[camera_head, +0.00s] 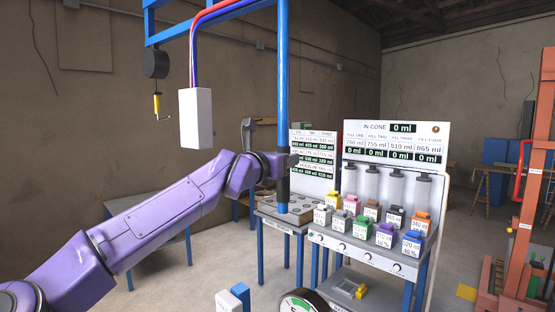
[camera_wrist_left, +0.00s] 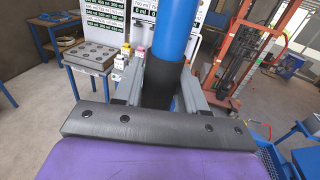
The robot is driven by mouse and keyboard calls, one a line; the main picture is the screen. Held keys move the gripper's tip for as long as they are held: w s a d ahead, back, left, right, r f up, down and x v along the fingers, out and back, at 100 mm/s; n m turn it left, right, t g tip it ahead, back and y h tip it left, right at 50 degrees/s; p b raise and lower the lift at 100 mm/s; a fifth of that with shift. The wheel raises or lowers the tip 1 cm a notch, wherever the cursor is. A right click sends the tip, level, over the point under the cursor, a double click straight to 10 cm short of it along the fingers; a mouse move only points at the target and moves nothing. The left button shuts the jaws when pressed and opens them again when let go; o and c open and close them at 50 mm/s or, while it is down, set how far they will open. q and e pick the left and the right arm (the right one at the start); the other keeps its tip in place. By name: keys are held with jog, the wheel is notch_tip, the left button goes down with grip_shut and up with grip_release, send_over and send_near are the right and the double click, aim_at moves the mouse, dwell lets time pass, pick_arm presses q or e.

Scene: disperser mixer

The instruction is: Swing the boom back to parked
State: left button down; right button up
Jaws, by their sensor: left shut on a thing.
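The blue boom (camera_head: 205,26) runs across the top of the head view, its end at the upper left. A blue upright post (camera_head: 283,80) with a black sleeve (camera_head: 283,187) stands at the centre; the sleeve also shows in the left wrist view (camera_wrist_left: 161,83). My left gripper (camera_head: 284,162) is at the sleeve; in the left wrist view its two fingers (camera_wrist_left: 162,92) lie on either side of the sleeve, closed on it. A white box (camera_head: 196,118) hangs below the boom by red and blue hoses. My right gripper is not in view.
A dark round weight (camera_head: 156,64) and a yellow handle (camera_head: 157,106) hang from the boom's left end. Behind the post stand a low bench (camera_head: 270,222) and a dispensing station (camera_head: 345,240) with coloured-cap bottles. An orange lift frame (camera_head: 527,190) stands at the right.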

pick_arm(q)
jog(key=shift+w+d+f, duration=0.1)
jog(key=shift+f, duration=0.1)
jog(key=c, duration=0.8)
grip_release()
jog(key=shift+o, duration=0.2)
jog(key=b+v, duration=0.6)
jog(key=v, duration=0.4)
jog(key=shift+s+a+b, duration=0.2)
jog(key=shift+s+b, duration=0.05)
jog(key=shift+b, duration=0.05)
